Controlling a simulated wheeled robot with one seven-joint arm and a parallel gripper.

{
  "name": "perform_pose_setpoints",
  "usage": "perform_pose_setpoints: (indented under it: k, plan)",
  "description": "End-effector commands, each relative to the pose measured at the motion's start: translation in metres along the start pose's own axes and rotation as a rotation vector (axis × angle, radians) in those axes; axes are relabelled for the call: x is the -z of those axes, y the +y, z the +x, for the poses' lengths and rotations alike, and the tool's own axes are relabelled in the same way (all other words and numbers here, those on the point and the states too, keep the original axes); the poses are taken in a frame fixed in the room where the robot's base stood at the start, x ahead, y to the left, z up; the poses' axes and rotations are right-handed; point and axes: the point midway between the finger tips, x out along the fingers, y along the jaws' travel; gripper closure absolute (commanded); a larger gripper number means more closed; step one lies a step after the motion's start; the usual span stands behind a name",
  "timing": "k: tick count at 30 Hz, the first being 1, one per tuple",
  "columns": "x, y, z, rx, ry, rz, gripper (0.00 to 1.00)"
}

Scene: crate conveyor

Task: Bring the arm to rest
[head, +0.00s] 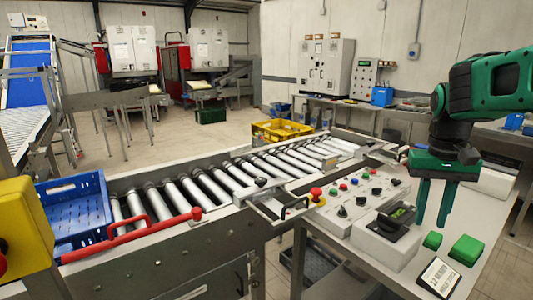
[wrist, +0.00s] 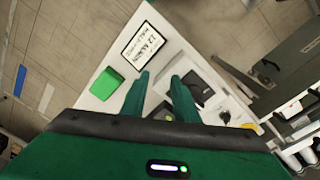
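My gripper (head: 433,222) is green and hangs with its fingers pointing down above the right-hand work table, at the right of the head view. Its two fingers stand apart with nothing between them. In the wrist view the open fingers (wrist: 160,78) reach over the white table top. My green and black arm (head: 490,90) comes in from the upper right, bent above the gripper. In the head view the fingers overlap the area beside a grey device with a small display (head: 392,232); I cannot tell the exact height.
Two green blocks (head: 467,249) and a printed card (head: 438,277) lie on the table. A control panel (head: 352,196) with buttons and knobs is to the left. Beyond it runs a roller conveyor (head: 195,187) with a blue crate (head: 76,208) and a red bar (head: 140,235).

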Motion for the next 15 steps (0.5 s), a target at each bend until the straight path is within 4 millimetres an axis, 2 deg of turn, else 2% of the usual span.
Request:
perform_pose_setpoints:
  k: [1, 6, 9, 12, 15]
  plan:
    - [-0.022, 0.02, 0.007, 0.002, -0.002, 0.028, 0.73]
    - [-0.093, 0.07, 0.042, 0.017, -0.012, 0.105, 0.73]
    - [-0.132, 0.087, 0.063, 0.033, -0.019, 0.143, 0.73]
    - [-0.163, 0.097, 0.082, 0.048, -0.024, 0.169, 0.73]
    - [-0.183, 0.1, 0.094, 0.06, -0.027, 0.185, 0.73]
